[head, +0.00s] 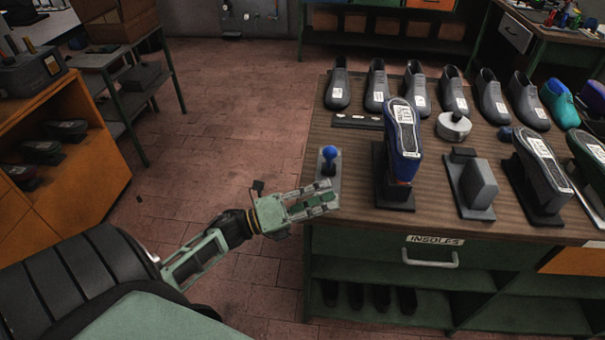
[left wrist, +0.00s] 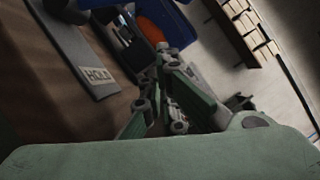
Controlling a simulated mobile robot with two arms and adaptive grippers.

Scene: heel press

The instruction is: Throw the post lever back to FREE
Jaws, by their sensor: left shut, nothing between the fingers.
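The post lever (head: 329,153) has a blue ball knob and stands on a small grey plate (head: 328,185) at the bench's left edge, beside the blue last (head: 410,150) on its black post. My left gripper (head: 334,200) is shut and empty, at the near end of the lever's plate, in front of the knob and apart from it. Whether its fingertips touch the plate I cannot tell. In the left wrist view a grey plate (left wrist: 85,52) carries a HOLD label (left wrist: 97,75), left of the closed fingers (left wrist: 165,75). My right gripper is not in view.
The wooden bench (head: 350,140) holds several grey lasts along its far side. A grey block (head: 478,185) and another post with a last (head: 540,165) stand to the right. A drawer (head: 430,252) marked INSOLES is below. Open tiled floor (head: 230,120) lies to the left.

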